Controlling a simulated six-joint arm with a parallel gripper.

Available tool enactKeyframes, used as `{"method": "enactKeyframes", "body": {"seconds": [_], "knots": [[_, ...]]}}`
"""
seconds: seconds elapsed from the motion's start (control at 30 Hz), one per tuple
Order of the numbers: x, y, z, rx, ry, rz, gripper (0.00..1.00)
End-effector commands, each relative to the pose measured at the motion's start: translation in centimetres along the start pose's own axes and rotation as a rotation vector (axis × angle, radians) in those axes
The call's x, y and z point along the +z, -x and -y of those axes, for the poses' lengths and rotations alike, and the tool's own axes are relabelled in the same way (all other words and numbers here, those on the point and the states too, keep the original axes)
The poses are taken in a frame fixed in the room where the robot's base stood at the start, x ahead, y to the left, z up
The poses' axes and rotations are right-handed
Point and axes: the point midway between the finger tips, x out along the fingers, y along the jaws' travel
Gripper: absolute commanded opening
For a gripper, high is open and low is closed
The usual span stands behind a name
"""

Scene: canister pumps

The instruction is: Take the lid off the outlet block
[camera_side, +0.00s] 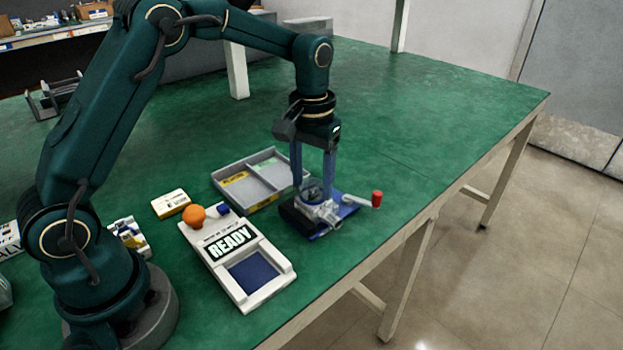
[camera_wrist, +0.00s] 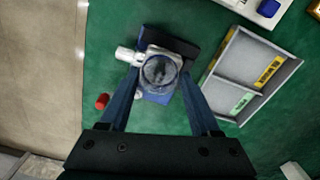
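The pump unit has a silver metal block (camera_side: 325,212) on a blue base (camera_side: 345,208), near the table's front edge. A round, clear dark-tinted lid (camera_wrist: 159,73) sits on top of the block, and in the side view it is partly hidden by my fingers. A silver fitting (camera_wrist: 126,54) sticks out at the block's side. My gripper (camera_side: 313,186) points straight down over the lid. Its two blue fingers stand apart, one on each side of the lid. In the wrist view (camera_wrist: 158,80) they look slightly clear of it, but contact is hard to judge.
A red knob (camera_side: 377,198) on a pale rod is beside the pump. A grey two-compartment tray (camera_side: 234,200) is behind it. A white READY panel (camera_side: 258,298) and an orange ball (camera_side: 194,215) are to the left. The green table at the back right is clear.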

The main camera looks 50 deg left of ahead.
Motion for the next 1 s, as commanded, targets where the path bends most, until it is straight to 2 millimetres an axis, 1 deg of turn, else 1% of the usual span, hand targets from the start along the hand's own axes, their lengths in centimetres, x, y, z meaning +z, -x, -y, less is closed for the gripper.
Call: {"method": "enactKeyframes", "body": {"seconds": [0.27, 0.43, 0.57, 0.7, 1.0], "knots": [[0.0, 0.1, 0.0, 0.0, 0.0, -0.001, 0.12], [-0.1, 0.7, 0.0, 0.0, 0.0, -0.003, 0.12], [-0.1, 2.1, 0.0, 0.001, 0.0, -0.004, 0.12], [-0.1, 4.3, 0.0, 0.001, 0.0, -0.007, 0.12], [1.3, 8.0, 6.3, 0.0, 0.009, -0.005, 0.12]]}}
